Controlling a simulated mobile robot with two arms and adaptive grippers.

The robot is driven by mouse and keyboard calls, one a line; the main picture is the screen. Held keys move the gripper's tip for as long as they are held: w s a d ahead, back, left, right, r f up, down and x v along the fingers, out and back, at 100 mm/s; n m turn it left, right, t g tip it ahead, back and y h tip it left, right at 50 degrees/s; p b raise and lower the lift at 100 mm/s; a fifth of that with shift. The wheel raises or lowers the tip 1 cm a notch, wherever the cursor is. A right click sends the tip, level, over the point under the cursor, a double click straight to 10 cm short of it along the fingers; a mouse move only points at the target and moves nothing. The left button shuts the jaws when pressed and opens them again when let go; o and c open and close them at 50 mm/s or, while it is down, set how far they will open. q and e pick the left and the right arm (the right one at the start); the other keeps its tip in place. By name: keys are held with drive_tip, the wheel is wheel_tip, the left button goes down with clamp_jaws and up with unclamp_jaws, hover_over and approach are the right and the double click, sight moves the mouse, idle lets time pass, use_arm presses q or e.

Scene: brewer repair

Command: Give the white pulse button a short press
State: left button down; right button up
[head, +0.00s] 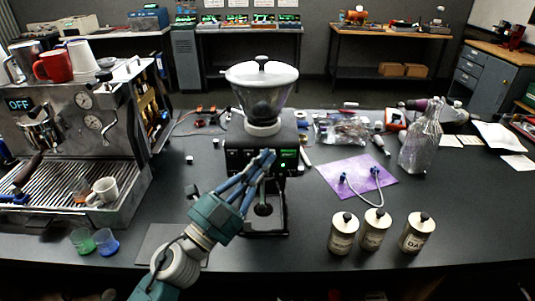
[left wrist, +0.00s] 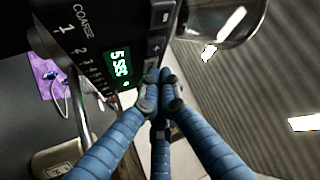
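The grinder (head: 240,158) stands on the dark table in the middle of the head view, with a clear lidded hopper (head: 262,88) on top. Its front panel carries a lit green display (head: 289,158), which reads "5 SEC" in the left wrist view (left wrist: 119,64). My left gripper (head: 266,158) is in front of this panel, left of the display, with its blue fingers together and nothing seen between them. In the left wrist view its fingertips (left wrist: 158,88) are at the panel's edge beside the display; I cannot tell whether they touch. I cannot make out the white pulse button; the fingers may cover it. My right gripper is out of view.
A steel espresso machine (head: 70,130) stands on the left, with cups on it. Three labelled canisters (head: 373,230) stand at front right. A purple mat (head: 345,183) and a glass bottle (head: 420,142) lie and stand to the right.

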use_arm(q)
drive_tip(key=shift+s, duration=0.15)
idle(0.5)
drive_tip(key=shift+s, duration=0.65)
drive_tip(key=shift+s+p, duration=0.3)
drive_tip(key=shift+s, duration=0.3)
drive_tip(key=s, duration=0.3)
drive_tip(key=shift+s, duration=0.35)
